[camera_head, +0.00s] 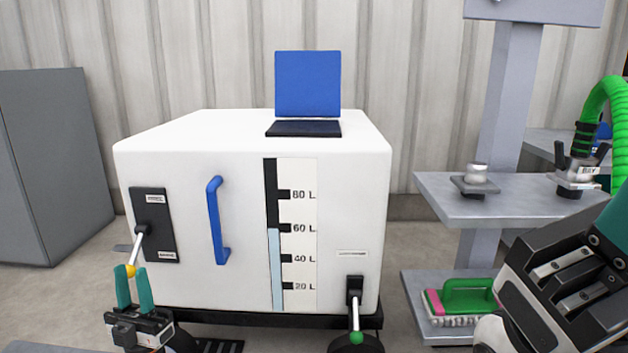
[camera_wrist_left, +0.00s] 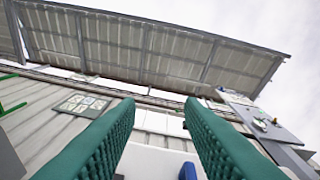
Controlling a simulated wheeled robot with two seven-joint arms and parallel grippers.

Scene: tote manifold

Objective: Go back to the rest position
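My left gripper (camera_head: 133,271) points up in front of the lower left of a white tank (camera_head: 340,215). Its two green fingers are apart, and the left wrist view shows nothing between them (camera_wrist_left: 158,110). A lever with a yellow knob (camera_head: 130,271) hangs from a black plate on the tank; in the head view the knob appears between the fingertips, and contact cannot be told. My right arm's dark end (camera_head: 560,280) is at the lower right, with a bit of teal at the picture's edge; its fingertips cannot be made out.
The tank has a blue handle (camera_head: 216,222), a raised blue lid (camera_head: 307,84), a level strip (camera_head: 292,230) and a lower green-knobbed lever (camera_head: 356,337). A grey shelf stand (camera_head: 500,203) holds fittings and a green brush (camera_head: 466,297). A grey cabinet (camera_head: 55,160) stands left.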

